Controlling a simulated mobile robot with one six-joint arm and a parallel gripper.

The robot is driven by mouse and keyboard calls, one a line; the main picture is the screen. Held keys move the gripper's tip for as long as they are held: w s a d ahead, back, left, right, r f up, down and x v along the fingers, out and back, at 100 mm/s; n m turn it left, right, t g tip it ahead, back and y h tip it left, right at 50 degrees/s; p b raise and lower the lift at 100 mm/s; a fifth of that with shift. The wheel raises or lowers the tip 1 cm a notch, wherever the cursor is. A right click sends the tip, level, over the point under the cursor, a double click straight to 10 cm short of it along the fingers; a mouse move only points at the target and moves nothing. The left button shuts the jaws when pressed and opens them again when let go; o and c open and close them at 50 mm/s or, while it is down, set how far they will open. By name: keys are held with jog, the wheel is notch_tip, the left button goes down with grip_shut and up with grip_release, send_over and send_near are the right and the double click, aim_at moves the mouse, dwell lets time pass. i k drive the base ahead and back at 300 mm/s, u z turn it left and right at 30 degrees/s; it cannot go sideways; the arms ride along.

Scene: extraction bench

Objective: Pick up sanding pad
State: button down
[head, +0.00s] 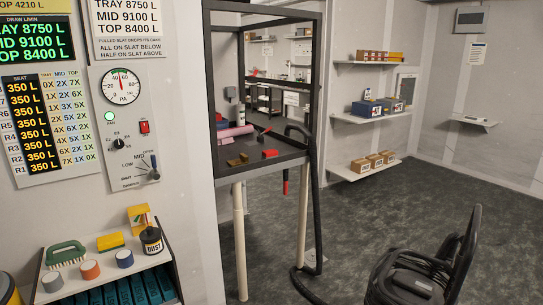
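No thing in the head view can be named for sure as the sanding pad. Candidates are small. On the white shelf unit at lower left lies a yellow block (109,241), beside a green brush (66,254). My gripper is not in view.
The shelf unit (165,262) also holds tape rolls (90,269) and a black dust jar (151,240). A black hose (316,215) hangs by the bench's right leg. A black machine (415,270) stands at lower right. Grey floor (370,205) between them is open.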

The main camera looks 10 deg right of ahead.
aim_at(270, 154)
jog(key=u, duration=0.05)
jog(key=i, duration=0.9)
jog(key=z, duration=0.05)
